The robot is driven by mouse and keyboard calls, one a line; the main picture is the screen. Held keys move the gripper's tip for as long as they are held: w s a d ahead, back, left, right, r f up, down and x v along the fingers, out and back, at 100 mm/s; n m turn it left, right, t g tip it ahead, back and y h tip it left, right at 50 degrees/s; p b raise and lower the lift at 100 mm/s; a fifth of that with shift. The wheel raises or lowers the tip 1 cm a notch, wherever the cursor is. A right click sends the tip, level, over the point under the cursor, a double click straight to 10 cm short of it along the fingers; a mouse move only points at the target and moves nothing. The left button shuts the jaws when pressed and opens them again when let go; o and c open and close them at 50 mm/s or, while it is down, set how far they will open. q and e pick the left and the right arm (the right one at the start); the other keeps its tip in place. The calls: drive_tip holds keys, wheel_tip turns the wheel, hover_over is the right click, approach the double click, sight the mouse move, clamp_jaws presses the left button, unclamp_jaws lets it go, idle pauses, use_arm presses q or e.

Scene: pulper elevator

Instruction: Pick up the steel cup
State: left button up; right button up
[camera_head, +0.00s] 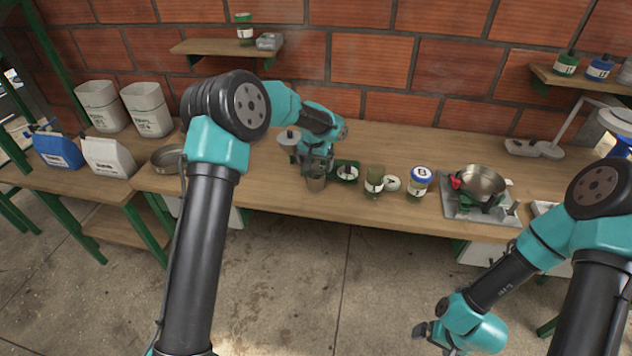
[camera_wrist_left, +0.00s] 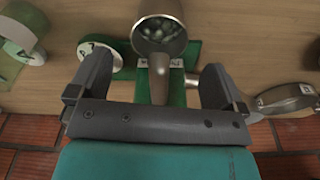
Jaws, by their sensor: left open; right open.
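The steel cup (camera_head: 316,184) stands near the front edge of the wooden bench in the head view, just below my left gripper (camera_head: 319,162). In the left wrist view the cup (camera_wrist_left: 160,18) is at the top centre, its open mouth showing greenish contents that I cannot make out. A handle-like part extends from it towards my left gripper (camera_wrist_left: 155,68). The left jaws are spread apart with the handle-like part between them in the picture; I see no clear contact. My right gripper (camera_head: 424,332) is open, low at the bottom right, away from the bench.
A metal pot (camera_head: 481,182) sits further right. A steel bowl (camera_head: 167,159) is at left. A brick wall (camera_head: 371,60) closes the back.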

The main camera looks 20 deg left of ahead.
sight(316, 167)
use_arm(q)
wheel_tip(316, 167, down, 4)
drive_tip(key=shift+w+f, duration=0.1)
idle(0.5)
drive_tip(key=c, duration=1.2)
